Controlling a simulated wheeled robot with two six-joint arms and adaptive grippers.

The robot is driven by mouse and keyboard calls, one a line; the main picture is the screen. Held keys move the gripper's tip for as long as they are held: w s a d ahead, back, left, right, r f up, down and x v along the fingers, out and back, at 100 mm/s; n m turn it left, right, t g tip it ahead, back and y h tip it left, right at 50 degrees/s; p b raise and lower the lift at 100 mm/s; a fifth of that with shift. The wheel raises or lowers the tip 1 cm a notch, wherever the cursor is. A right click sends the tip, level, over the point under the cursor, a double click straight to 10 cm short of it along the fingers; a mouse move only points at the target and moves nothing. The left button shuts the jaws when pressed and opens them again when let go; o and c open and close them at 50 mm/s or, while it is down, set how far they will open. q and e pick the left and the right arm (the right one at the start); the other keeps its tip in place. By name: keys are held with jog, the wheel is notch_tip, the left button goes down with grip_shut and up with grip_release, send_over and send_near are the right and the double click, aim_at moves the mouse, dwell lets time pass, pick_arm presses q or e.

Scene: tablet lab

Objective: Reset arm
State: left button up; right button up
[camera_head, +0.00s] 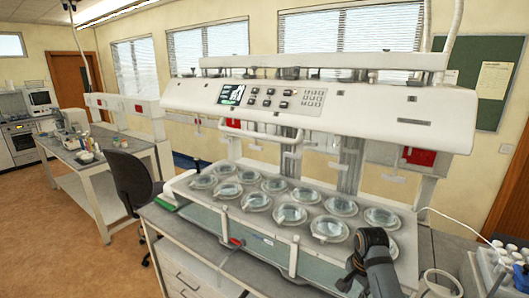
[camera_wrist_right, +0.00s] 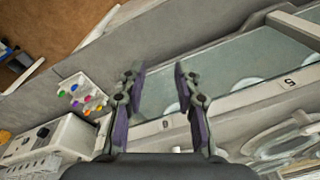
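My right gripper (camera_wrist_right: 159,72) shows in the right wrist view with its two fingers spread apart and nothing between them. It hangs over the front edge of the grey bench and the glass-sided bath of the tablet tester. In the head view my right arm comes in at the lower right, in front of the tester (camera_head: 318,108), and its fingers cannot be made out there. My left arm and left gripper are not in view.
The tester's white deck (camera_head: 262,222) holds several round lidded vessels close to my right arm. A white rack of bottles (camera_head: 497,262) stands at the right. Coloured caps sit in a white holder (camera_wrist_right: 80,92). A black chair (camera_head: 130,180) stands left, by open floor.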

jog(key=s+a+f+n+t, duration=0.15)
jog(key=s+n, duration=0.45)
jog(key=s, duration=0.7)
jog(key=s+a+f+n+t, duration=0.1)
jog(key=s+f+n, duration=0.35)
jog(key=s, duration=0.85)
notch_tip(320, 180, down, 32)
jog(key=s+d+n+g+b, duration=0.2)
jog(key=s+d+b, duration=0.1)
jog(key=b, duration=0.4)
pick_arm(q)
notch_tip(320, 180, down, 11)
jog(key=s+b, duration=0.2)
jog(key=b, duration=0.2)
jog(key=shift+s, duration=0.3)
pick_arm(e)
jog(key=s+f, duration=1.8)
jog(key=f, duration=0.2)
jog(key=shift+d+g, duration=0.35)
jog(key=shift+d, duration=0.05)
jog(key=shift+f+m, duration=0.1)
jog(key=shift+m, duration=0.15)
